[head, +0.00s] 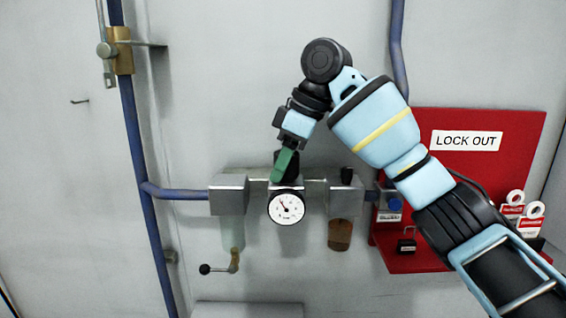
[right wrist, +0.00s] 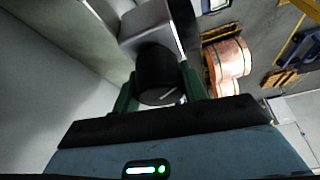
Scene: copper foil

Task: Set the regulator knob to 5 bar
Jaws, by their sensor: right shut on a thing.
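The black regulator knob (right wrist: 158,78) sits between the green fingers of my right gripper (right wrist: 160,88) in the right wrist view, with a white mark on its face. In the head view my right gripper (head: 284,166) reaches down to the knob (head: 292,168) from above and partly hides it. The gripper is shut on the knob. The round white pressure gauge (head: 286,207) is just below, its dark needle pointing to the upper left. Its numbers are too small to read. My left gripper is not in view.
Metal blocks stand left (head: 229,195) and right (head: 345,198) of the gauge, joined to a blue pipe (head: 178,192). A lever with a black ball (head: 205,269) hangs below left. A red lock-out board (head: 480,180) with tags and a padlock (head: 406,246) is behind my right arm.

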